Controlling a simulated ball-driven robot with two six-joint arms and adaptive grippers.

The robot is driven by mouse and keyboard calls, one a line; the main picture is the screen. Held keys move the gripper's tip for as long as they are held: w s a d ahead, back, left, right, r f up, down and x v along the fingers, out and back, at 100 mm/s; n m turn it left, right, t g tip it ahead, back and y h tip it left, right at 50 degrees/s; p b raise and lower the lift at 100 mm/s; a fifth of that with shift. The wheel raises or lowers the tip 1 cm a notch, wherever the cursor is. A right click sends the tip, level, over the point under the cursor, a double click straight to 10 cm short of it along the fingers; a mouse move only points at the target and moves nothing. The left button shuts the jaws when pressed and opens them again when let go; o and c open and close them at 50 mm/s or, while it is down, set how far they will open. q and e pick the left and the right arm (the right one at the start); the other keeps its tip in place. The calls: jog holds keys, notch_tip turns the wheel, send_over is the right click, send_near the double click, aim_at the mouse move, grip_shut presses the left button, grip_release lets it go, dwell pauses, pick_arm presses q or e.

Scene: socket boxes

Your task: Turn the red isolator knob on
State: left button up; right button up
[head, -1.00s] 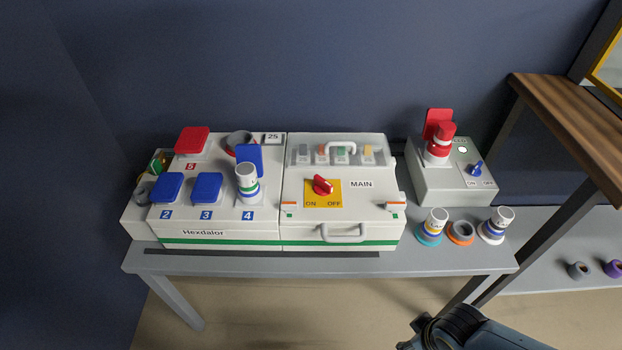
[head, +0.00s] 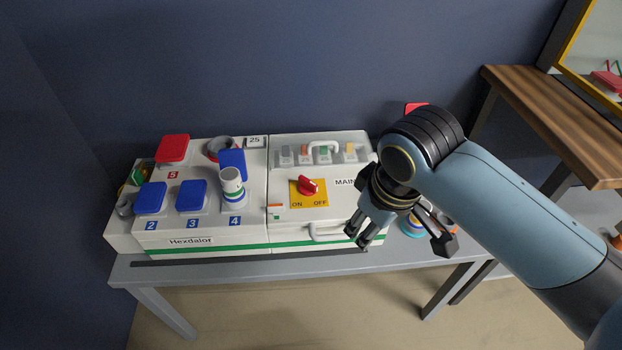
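The red isolator knob (head: 308,186) sits on a yellow plate (head: 296,198) on the white MAIN box (head: 288,228). The plate reads ON at its left and OFF at its right. The knob's bar lies slantwise; I cannot tell for sure which word it points to. My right gripper (head: 404,241) is open and empty, its fingers spread and pointing down. It is to the right of the knob, apart from it, in front of the box's right end. My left gripper is not in view.
The Hexdalor socket box (head: 180,228), with blue and red lids and a standing plug (head: 232,184), adjoins on the left. A grey handle (head: 327,231) is on the MAIN box's front. My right arm hides most of the small box and plugs at the right. A wooden shelf (head: 550,115) stands right.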

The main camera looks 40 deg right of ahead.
aim_at(311, 182)
jog(key=w+d+r+n+g, duration=0.1)
jog(key=w+r, duration=0.1)
jog(key=w, duration=0.7)
jog(key=w+d+r+g, duration=0.1)
jog(key=w, duration=0.9)
jog(key=shift+y, duration=0.4)
notch_tip(311, 182, down, 10)
jog(key=b, duration=0.2)
jog(key=shift+d+f+b, duration=0.15)
jog(key=shift+f+b, duration=0.1)
jog(key=shift+b, duration=0.05)
jog(key=shift+c, duration=0.2)
grip_shut()
